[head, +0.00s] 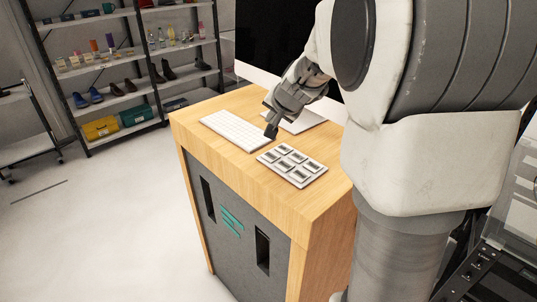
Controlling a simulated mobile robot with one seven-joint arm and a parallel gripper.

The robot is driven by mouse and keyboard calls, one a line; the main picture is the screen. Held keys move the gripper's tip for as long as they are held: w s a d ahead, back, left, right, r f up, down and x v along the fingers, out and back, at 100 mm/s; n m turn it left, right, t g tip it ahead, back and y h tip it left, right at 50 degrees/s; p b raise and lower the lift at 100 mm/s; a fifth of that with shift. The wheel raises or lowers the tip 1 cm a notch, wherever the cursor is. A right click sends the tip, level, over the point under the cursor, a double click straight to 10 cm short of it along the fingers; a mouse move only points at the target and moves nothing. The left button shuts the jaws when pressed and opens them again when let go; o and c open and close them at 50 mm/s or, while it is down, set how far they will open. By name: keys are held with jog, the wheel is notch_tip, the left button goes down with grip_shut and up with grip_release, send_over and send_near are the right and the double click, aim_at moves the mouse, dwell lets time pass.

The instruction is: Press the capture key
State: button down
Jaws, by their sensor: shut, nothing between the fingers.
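A small light-coloured keypad (292,166) with several dark-topped keys lies on the wooden desk top near its front right. Which of its keys is the capture key cannot be read at this size. My gripper (270,132) is shut and empty. It points down just beyond the keypad's far left corner, between the keypad and the white keyboard. I cannot tell whether its tip touches the desk or hovers above it.
The white keyboard (237,131) lies left of the keypad. A large monitor (270,45) stands behind on the wooden desk (226,152). Shelves (122,60) with shoes, bottles and boxes stand at the back left. The floor (90,220) left of the desk is clear.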

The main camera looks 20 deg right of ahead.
aim_at(271, 158)
jog(key=shift+f, duration=0.1)
notch_tip(271, 158, down, 9)
jog(key=b, duration=0.8)
jog(key=shift+r, duration=0.2)
dwell(1.5)
jog(key=shift+f+b, duration=0.45)
jog(key=shift+b, duration=0.05)
jog(key=shift+f+b, duration=0.4)
jog(key=shift+b, duration=0.05)
dwell(0.5)
jog(key=shift+r, duration=0.1)
jog(key=shift+r+p, duration=0.7)
jog(key=shift+r, duration=0.05)
